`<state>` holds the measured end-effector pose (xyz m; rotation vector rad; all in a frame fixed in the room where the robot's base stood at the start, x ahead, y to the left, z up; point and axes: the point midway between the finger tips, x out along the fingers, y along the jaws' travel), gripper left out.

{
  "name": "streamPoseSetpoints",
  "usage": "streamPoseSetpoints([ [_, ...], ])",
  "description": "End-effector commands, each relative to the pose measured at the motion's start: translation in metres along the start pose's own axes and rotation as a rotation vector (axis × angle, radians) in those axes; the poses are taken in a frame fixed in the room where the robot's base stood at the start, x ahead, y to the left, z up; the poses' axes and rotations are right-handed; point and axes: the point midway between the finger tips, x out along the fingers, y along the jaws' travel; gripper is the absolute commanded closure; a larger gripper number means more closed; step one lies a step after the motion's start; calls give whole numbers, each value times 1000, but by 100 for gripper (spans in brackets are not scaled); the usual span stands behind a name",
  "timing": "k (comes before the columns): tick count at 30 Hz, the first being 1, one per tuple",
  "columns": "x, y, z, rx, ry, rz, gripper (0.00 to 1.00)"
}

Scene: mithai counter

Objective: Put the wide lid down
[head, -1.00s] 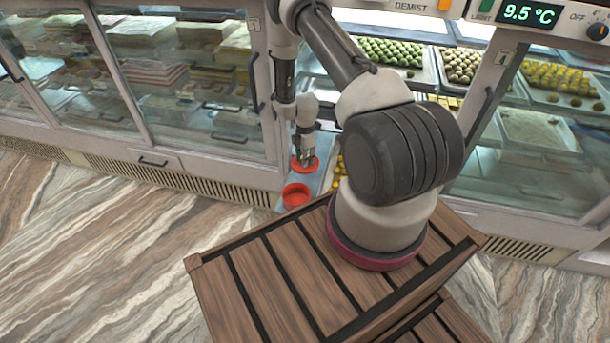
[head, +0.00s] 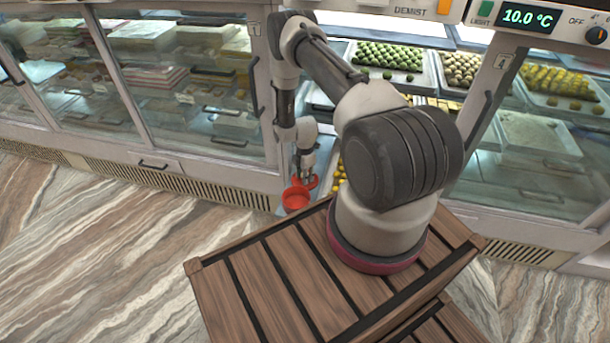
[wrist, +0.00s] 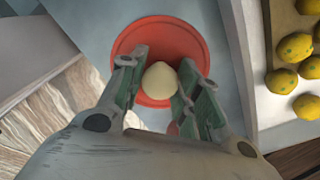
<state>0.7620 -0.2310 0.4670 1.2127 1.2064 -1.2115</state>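The wide lid (wrist: 128,45) is a round red disc with a cream knob (wrist: 160,80) in its middle. In the wrist view my gripper (wrist: 162,78) has a finger on each side of the knob and is shut on it. In the head view the lid (head: 313,182) shows partly behind my gripper (head: 304,177), just behind a round red open container (head: 296,199). The lid overlaps the container's far edge in that picture. I cannot tell whether they touch, or how high the lid is above the blue-grey surface (wrist: 95,25).
A tray of yellow sweets (wrist: 283,70) is close on the right. The glass display case (head: 200,80) stands on the left, with its frame near my arm. Green sweets (head: 388,55) lie on trays farther back. A slatted wooden crate (head: 250,290) is in front.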

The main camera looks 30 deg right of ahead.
Motion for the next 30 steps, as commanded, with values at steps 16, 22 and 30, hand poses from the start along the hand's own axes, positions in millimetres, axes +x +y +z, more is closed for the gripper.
streamPoseSetpoints([
  [16,-21,1,0,0,0,2,50],
  [22,-66,0,0,0,0,2,50],
  [30,-113,0,0,0,0,1,50],
])
